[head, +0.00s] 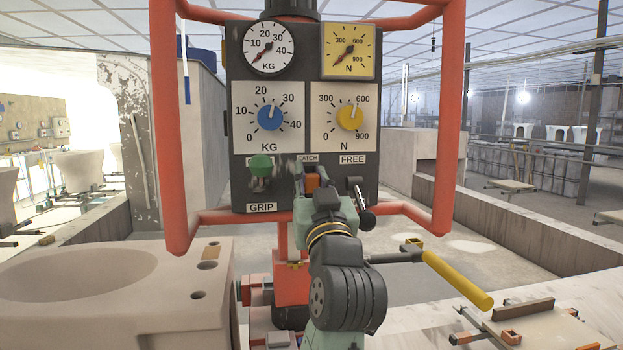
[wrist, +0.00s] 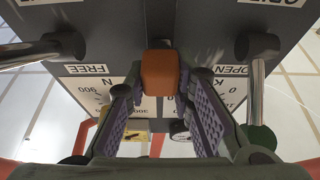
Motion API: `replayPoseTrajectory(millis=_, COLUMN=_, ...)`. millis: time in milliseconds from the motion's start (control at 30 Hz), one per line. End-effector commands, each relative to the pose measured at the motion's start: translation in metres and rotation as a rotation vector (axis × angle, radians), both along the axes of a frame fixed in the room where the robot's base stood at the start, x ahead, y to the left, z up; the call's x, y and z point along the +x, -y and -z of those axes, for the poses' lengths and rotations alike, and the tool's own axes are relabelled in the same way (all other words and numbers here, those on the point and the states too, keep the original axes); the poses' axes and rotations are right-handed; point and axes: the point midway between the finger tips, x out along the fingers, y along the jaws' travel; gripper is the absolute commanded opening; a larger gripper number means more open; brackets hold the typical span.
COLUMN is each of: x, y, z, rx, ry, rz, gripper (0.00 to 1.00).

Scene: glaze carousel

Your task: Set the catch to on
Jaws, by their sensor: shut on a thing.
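The catch is a small orange block (head: 312,182) low in the middle of the dark control panel, just under a CATCH label (head: 308,158). My gripper (head: 311,190) reaches it from the front and hides its lower part. In the wrist view the orange catch (wrist: 160,72) sits between the tips of my gripper (wrist: 160,82), one finger on each side. The fingers are shut on it. I cannot tell which way the catch is set, and no ON mark is readable.
A green-knobbed lever (head: 260,165) stands left of the catch, above the GRIP label. A black-knobbed lever (head: 366,219) stands right, below FREE. Blue (head: 271,117) and yellow (head: 350,117) dials sit above. A red frame (head: 445,130) surrounds the panel; a yellow handle (head: 457,279) sticks out lower right.

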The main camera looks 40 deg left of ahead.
Motion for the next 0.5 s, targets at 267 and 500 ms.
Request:
replayPoseTrajectory(millis=267, x=0.0, y=0.0, z=0.041, rx=-0.001, ry=0.002, rz=0.0, gripper=0.0)
replayPoseTrajectory(millis=500, x=0.0, y=-0.001, z=0.04, rx=-0.004, ry=-0.003, rz=-0.002, gripper=0.0)
